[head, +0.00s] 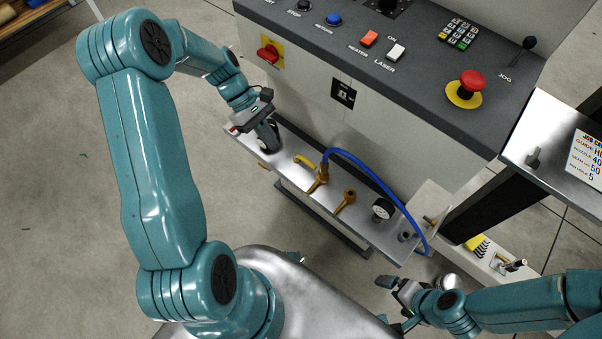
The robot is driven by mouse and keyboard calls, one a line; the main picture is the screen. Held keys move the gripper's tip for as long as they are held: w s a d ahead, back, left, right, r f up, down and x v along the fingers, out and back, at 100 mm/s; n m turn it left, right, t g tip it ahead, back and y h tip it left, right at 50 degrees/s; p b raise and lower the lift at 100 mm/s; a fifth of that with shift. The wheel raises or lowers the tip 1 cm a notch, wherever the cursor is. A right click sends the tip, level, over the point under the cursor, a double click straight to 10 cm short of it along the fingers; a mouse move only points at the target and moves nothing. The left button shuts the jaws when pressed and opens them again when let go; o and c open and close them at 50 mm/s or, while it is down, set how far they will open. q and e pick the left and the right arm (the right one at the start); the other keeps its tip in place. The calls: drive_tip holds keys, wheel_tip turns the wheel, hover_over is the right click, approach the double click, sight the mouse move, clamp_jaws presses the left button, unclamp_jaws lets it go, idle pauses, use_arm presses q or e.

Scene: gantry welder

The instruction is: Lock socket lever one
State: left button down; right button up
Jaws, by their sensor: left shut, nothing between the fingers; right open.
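A metal shelf (285,153) runs along the front of the machine and carries the fittings. A dark round socket (266,146) sits near its left end, partly hidden by my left gripper (272,134). My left gripper is shut and empty, pointing down at this socket; I cannot tell if it touches. A yellow lever-like handle (305,161) is just right of it. I cannot tell which part is socket lever one, or whether it is locked. My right gripper (388,283) is open and empty, low at the right, below the shelf and away from the fittings.
Right along the shelf are an orange-brown valve (318,181) at the blue hose (372,176), a second valve (345,201) and a gauge (382,209). The control console (335,65) rises behind. A metal-topped stand (528,130) is at right. The floor left is clear.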

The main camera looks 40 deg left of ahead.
drive_tip(key=shift+a, duration=0.1)
use_arm(q)
drive_tip(key=b, duration=0.1)
approach(302, 185)
drive_tip(key=x, duration=0.3)
drive_tip(key=shift+f, duration=0.45)
drive_tip(key=shift+s+d+f, duration=0.1)
drive_tip(key=shift+d+f, duration=0.15)
drive_tip(key=shift+d, duration=0.8)
drive_tip(key=shift+d+f, duration=0.25)
drive_tip(key=shift+d, duration=0.8)
use_arm(e)
drive_tip(key=shift+f, duration=0.5)
use_arm(q)
drive_tip(key=shift+n+t, duration=0.3)
drive_tip(key=shift+n, duration=0.2)
use_arm(e)
drive_tip(key=shift+w+d, duration=0.1)
drive_tip(key=shift+d, duration=0.1)
